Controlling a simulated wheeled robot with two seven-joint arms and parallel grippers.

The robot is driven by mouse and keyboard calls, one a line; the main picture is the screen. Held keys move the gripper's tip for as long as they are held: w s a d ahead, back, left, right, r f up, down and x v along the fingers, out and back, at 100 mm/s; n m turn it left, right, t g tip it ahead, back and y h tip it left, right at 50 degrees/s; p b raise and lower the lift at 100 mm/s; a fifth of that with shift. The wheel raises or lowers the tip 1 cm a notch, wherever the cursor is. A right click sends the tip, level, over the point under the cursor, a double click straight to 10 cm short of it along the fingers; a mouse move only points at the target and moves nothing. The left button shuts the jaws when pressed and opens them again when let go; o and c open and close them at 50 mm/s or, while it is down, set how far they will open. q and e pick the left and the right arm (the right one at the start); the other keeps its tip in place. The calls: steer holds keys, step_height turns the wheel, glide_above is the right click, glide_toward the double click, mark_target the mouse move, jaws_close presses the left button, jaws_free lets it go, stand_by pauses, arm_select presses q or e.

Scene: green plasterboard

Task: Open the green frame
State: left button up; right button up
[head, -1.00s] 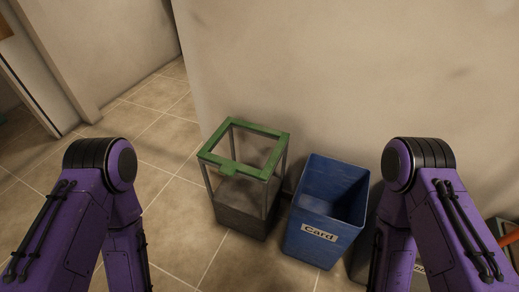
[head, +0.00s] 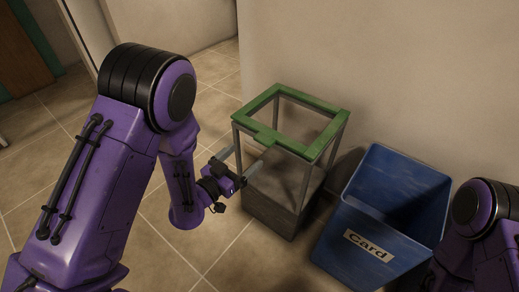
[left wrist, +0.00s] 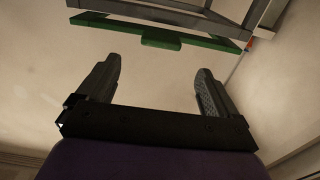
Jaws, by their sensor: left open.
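The green frame (head: 331,114) is a square rim lying flat on top of a grey-legged bin stand (head: 283,190). A small green tab sticks out from its front edge (head: 265,136). My left gripper (head: 240,162) is open and empty, in front of the stand and a little below the frame's front left side, apart from the tab. In the left wrist view the green frame (left wrist: 205,42) and its tab (left wrist: 161,43) show beyond the open fingers (left wrist: 157,85). My right arm shows at the lower right edge of the head view, but its gripper is out of view.
A blue bin labelled Card (head: 365,249) stands right beside the stand. A plain wall (head: 400,80) rises behind both. Tiled floor (head: 220,230) is clear in front and to the left, with a doorway at the far left.

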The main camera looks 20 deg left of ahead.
mark_target(260, 141)
arm_select(q)
steer(key=x, duration=0.8)
steer(key=shift+w, duration=0.35)
steer(key=c, duration=1.5)
steer(key=shift+r, duration=0.15)
